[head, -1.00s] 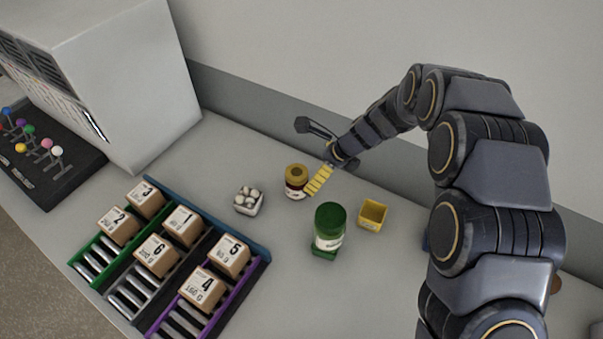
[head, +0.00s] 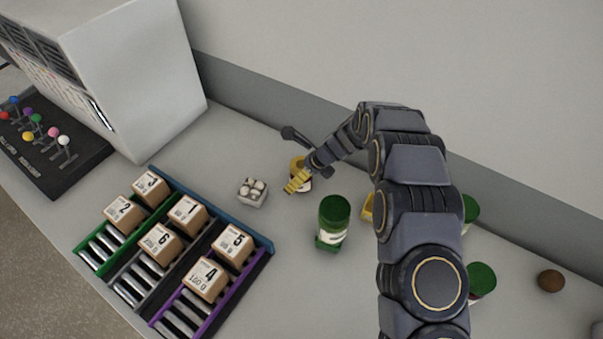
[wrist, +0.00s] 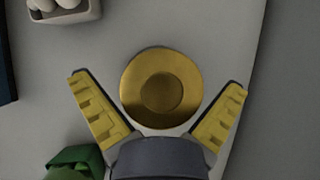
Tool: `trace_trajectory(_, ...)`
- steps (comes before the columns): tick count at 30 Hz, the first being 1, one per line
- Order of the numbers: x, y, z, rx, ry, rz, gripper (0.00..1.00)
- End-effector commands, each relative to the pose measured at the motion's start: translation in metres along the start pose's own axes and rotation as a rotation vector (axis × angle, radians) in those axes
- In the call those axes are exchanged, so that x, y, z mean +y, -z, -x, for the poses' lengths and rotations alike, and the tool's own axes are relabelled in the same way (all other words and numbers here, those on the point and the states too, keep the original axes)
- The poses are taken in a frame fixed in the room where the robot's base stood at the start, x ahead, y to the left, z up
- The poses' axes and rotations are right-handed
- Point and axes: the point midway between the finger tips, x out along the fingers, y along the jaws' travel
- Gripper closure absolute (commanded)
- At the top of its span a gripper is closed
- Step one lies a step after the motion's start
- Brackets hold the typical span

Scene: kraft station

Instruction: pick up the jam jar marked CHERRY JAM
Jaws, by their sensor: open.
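A jar with a gold lid (head: 297,162) stands on the counter near the back wall, partly hidden by my gripper in the head view. Its label cannot be read. In the wrist view its round gold lid (wrist: 160,87) is seen from above, between and slightly ahead of the fingers. My gripper (head: 297,182) has yellow fingers and is over the jar. In the wrist view my gripper (wrist: 158,83) is spread open, one finger on each side of the lid, with gaps to both.
A white tray of white round things (head: 253,192) is to the left. Roller lanes with numbered boxes (head: 187,210) lie front left. A yellow bin (head: 367,208) is partly hidden by my arm.

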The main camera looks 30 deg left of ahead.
Motion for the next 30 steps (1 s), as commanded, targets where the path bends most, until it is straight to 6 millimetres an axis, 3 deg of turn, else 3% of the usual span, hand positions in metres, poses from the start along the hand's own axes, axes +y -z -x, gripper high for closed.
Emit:
trace_trajectory(5,0.000,0.000,-0.001,0.000,0.000,0.000,0.00)
trace_trajectory(8,0.000,0.000,-0.001,0.000,0.000,0.000,0.34)
trace_trajectory(10,0.000,0.000,0.000,0.000,0.000,0.000,0.64)
trace_trajectory(11,0.000,0.000,-0.001,0.000,-0.001,0.000,0.68)
trace_trajectory(22,0.000,-0.002,0.003,-0.001,-0.001,0.000,0.68)
trace_trajectory(30,-0.001,-0.026,0.045,-0.002,0.002,0.003,0.68)
